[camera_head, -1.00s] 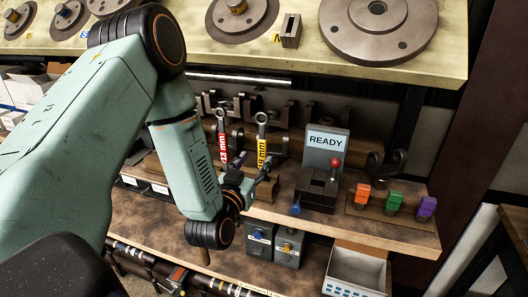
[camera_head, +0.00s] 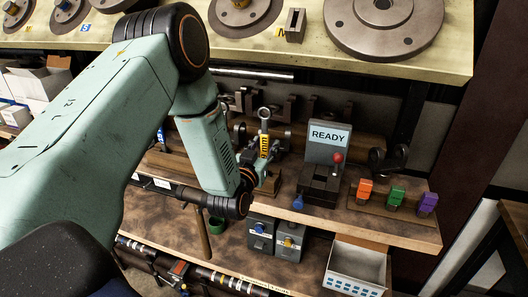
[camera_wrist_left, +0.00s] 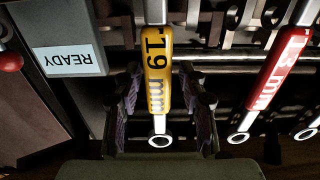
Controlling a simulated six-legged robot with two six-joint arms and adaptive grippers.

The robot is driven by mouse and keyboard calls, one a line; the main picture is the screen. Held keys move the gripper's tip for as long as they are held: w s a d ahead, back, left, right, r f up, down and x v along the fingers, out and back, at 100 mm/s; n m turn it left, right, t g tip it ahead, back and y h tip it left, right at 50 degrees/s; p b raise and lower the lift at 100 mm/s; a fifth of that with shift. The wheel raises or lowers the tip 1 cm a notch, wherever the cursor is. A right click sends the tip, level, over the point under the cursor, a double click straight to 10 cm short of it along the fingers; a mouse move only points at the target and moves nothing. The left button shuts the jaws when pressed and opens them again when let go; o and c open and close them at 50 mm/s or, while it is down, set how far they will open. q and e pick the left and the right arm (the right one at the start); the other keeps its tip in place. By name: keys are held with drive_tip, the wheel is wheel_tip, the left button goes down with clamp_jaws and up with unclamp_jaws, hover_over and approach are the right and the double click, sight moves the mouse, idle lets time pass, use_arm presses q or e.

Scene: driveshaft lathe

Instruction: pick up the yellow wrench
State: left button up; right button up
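The yellow wrench (camera_head: 264,146), marked 19 mm, stands upright on the middle shelf with its ring end at the top. In the left wrist view the yellow wrench (camera_wrist_left: 157,75) appears upside down, between the two fingers of my left gripper (camera_wrist_left: 160,100). The fingers are apart, with a visible gap on each side of the wrench, so the gripper is open. In the head view my left gripper (camera_head: 265,173) is at the wrench's lower part, partly covering it. My right gripper is in neither view.
A READY stand (camera_head: 328,140) with a red-knobbed lever (camera_head: 337,158) is close on the right. Orange, green and purple blocks (camera_head: 397,196) sit further right. The upper shelf (camera_head: 410,70) overhangs.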

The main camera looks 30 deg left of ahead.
use_arm(q)
drive_tip(key=shift+d, duration=0.15)
drive_tip(key=c, duration=0.4)
clamp_jaws()
drive_tip(key=shift+r, duration=0.1)
